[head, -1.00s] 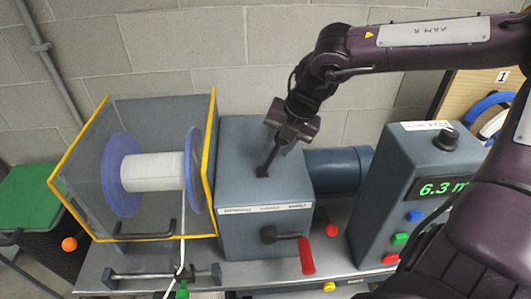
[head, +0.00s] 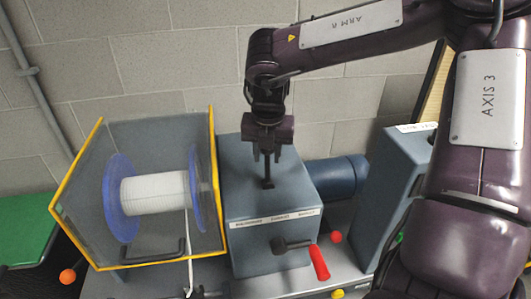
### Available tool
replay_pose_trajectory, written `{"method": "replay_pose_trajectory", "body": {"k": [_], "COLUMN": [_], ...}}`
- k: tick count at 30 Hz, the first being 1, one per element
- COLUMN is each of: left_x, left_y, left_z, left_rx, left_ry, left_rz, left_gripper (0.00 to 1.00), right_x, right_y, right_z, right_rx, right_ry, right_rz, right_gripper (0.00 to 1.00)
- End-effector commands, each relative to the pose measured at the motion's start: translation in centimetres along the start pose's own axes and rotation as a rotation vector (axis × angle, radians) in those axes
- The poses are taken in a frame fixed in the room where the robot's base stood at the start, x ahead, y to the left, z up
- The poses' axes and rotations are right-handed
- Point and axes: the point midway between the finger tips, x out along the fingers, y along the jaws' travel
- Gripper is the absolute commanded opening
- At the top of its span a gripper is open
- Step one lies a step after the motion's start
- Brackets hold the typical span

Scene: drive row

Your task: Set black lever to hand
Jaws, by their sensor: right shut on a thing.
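The black lever (head: 267,172) rises from a slot in the top of the grey-blue gearbox-like housing (head: 248,190). It stands about upright in the head view. My right gripper (head: 267,158) comes down from above and is shut on the lever's upper part, hiding its top. A white label strip (head: 275,218) with several small words runs along the housing's upper front edge; the words are too small to read surely. My left gripper is not in view.
A guarded spool (head: 154,193) with yellow edging stands at left of the housing. A red-handled crank (head: 319,262) sticks out in front. A blue motor (head: 337,177) and a grey control box (head: 398,185) stand to the right, the box partly behind my arm.

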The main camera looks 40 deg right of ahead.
Motion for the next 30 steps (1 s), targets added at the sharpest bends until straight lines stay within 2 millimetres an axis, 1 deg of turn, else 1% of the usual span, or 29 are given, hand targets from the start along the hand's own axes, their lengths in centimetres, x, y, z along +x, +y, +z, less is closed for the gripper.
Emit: {"method": "replay_pose_trajectory", "body": {"k": [3,4,8,9,17,20,24,30], "left_x": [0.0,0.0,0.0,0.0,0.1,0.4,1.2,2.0], "left_y": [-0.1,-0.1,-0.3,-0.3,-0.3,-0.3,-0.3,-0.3], "left_z": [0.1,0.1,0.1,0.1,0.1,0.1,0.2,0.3], "left_rx": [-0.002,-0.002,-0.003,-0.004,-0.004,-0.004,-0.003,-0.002], "left_ry": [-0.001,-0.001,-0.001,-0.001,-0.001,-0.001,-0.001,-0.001], "left_rz": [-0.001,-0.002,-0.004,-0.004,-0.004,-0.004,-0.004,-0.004], "left_gripper": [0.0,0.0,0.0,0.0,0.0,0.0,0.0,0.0], "right_x": [0.2,0.2,0.2,0.2,0.0,-0.6,-2.8,-6.1], "right_y": [-0.3,-0.3,-0.2,-0.2,-0.1,-0.1,-0.1,-0.2], "right_z": [-0.1,-0.1,-0.1,0.0,0.0,0.1,0.1,0.1], "right_rx": [0.002,0.002,0.001,0.001,0.001,0.0,0.001,0.002], "right_ry": [0.002,0.002,0.002,0.001,0.0,-0.002,-0.005,-0.003], "right_rz": [-0.008,-0.008,-0.006,-0.006,-0.003,-0.002,0.0,-0.003], "right_gripper": [0.0,0.36,0.53,0.55,0.55,0.55,0.55,0.55]}}
